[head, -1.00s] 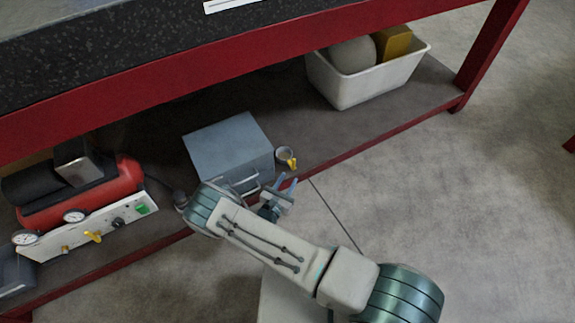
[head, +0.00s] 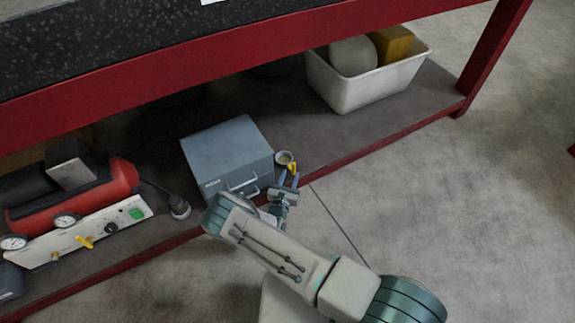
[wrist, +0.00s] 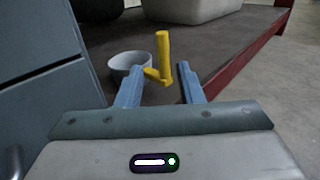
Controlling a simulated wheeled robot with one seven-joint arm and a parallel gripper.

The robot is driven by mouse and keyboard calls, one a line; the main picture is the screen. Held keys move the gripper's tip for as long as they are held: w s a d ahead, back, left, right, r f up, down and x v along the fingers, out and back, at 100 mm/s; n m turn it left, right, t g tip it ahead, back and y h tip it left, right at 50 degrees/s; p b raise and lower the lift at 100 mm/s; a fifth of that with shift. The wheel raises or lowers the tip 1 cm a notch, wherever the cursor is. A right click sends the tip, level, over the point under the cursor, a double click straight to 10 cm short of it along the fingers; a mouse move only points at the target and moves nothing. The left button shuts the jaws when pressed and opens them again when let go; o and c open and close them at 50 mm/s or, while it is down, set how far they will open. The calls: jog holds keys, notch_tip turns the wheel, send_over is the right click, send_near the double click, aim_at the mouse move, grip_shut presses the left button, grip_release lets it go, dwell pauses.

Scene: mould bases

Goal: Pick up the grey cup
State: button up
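The grey cup (head: 282,158) stands on the lower shelf, just right of the grey-blue metal box. In the wrist view the cup (wrist: 127,64) is upright and open at the top, ahead of the left finger. A yellow handle-like piece (wrist: 162,58) stands beside its right side, between the two finger lines. My gripper (head: 288,181) is open, its blue fingers pointing at the cup from the shelf's front edge. In the wrist view my gripper (wrist: 158,88) shows a clear gap between its fingers, with nothing held. The left finger overlaps the cup's lower edge in that picture.
The metal box (head: 228,152) with a drawer handle stands close on the left. A white bin (head: 365,90) with a ball and yellow block stands back right. A red compressor (head: 75,200) lies far left. The red bench beam (head: 200,75) runs above the shelf.

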aim_at(293, 170)
jog(key=w+b, duration=0.1)
jog(key=w, duration=0.1)
jog(key=w+d+b, duration=0.1)
jog(key=shift+w+d+f, duration=0.1)
jog(key=shift+w+d, duration=0.05)
jog(key=shift+w, duration=0.55)
grip_shut()
jog(key=shift+r, duration=0.2)
